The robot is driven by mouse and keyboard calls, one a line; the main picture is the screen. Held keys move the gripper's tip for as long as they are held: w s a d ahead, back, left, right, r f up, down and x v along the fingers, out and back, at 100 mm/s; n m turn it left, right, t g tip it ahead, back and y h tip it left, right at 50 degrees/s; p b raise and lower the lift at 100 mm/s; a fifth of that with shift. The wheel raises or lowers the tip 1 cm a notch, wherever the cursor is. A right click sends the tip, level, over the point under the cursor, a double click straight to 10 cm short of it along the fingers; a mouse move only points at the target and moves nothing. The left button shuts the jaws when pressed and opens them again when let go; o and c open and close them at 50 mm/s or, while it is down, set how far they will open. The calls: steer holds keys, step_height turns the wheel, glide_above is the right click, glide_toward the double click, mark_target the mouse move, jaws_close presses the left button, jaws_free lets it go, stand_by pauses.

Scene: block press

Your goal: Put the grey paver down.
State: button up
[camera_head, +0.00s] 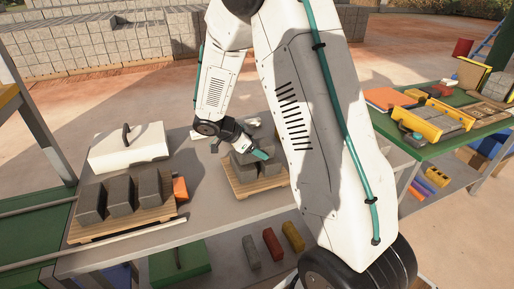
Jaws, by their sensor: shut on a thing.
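My gripper (262,155) is at the right wooden board (258,188) on the grey table. It is shut on a grey paver (244,172), one of a small group of grey blocks at this board. The blocks stand close together, and the gripper partly covers them. I cannot tell whether the held paver touches the board or hangs just above it. On the left, a second wooden board (112,229) bears three dark grey blocks (121,195) in a row.
A white case (130,148) with a dark handle lies behind the left board. An orange block (181,189) is beside that board. Grey, red and yellow bricks (273,243) lie on the lower shelf. A cluttered green table (425,148) stands right. My arm hides the grey table's right side.

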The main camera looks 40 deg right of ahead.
steer(key=shift+f, duration=0.1)
steer(key=o, duration=1.6)
steer(key=shift+r, duration=0.3)
steer(key=v, duration=1.1)
steer(key=s+a+r+n+y, duration=0.2)
steer(key=s+r+n, duration=0.2)
steer(key=s+r, duration=0.2)
steer(key=s+a+r+n+t+y, duration=0.1)
steer(key=s+a+r+n+y, duration=0.1)
steer(key=s+n, duration=0.3)
steer(key=s+a+r+n+t+y, duration=0.1)
steer(key=s+a+r+n+y, duration=0.1)
steer(key=s+n, duration=0.4)
steer(key=s+a+r+n+t+y, duration=0.1)
steer(key=s+n, duration=0.5)
steer(key=s, duration=0.6)
steer(key=shift+s+a+r+t+y, duration=0.1)
steer(key=shift+a+r+t+y, duration=0.1)
steer(key=shift+a+r+y, duration=0.3)
steer(key=shift+s+a+r+t+y, duration=0.1)
steer(key=shift+a+t+y, duration=0.15)
steer(key=shift+a, duration=0.5)
